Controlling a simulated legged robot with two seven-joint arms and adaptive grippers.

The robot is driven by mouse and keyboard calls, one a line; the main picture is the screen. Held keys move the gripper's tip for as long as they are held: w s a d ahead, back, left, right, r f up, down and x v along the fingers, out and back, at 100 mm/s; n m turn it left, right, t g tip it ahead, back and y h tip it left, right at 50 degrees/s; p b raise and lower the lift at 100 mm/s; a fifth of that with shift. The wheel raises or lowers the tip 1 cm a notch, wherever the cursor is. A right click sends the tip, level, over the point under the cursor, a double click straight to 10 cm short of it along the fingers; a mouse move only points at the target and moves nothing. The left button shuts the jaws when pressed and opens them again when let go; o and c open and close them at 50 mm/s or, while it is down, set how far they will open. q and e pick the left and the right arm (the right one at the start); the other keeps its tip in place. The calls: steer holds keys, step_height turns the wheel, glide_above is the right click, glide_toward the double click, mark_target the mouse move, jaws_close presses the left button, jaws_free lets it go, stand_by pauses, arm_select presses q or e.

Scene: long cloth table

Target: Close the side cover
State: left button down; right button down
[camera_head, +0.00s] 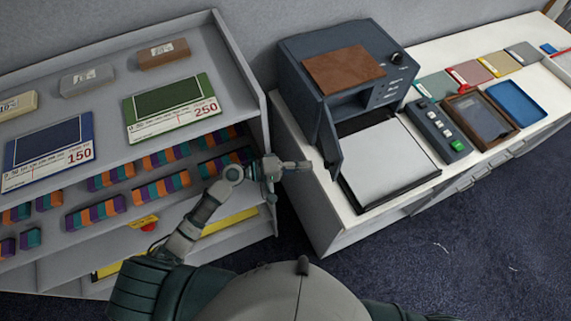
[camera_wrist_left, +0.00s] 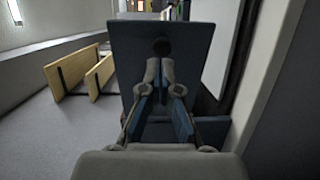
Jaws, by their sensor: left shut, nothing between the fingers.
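The side cover (camera_head: 331,146) is a dark blue-grey panel standing open at the front left corner of the dark blue-grey machine (camera_head: 300,75). It sticks out toward me, leaving a dark opening in the machine's front. My left gripper (camera_head: 306,165) is shut and empty, just left of the cover, with its fingertips pointing at it. In the left wrist view the cover (camera_wrist_left: 190,40) fills the middle, upright, with a dark round spot behind the fingertips. My left gripper (camera_wrist_left: 160,70) shows closed in front of it; I cannot tell whether it touches. My right gripper is out of view.
A flat white-topped tray (camera_head: 390,165) lies right of the cover. A button panel (camera_head: 440,131) and a blue tray (camera_head: 516,103) stand farther right. A grey shelf (camera_head: 240,55) with coloured blocks is close on the left. A floor gap separates shelf and table.

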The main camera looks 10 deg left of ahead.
arm_select(q)
steer(key=shift+p+x, duration=0.35)
steer(key=shift+x, duration=1.45)
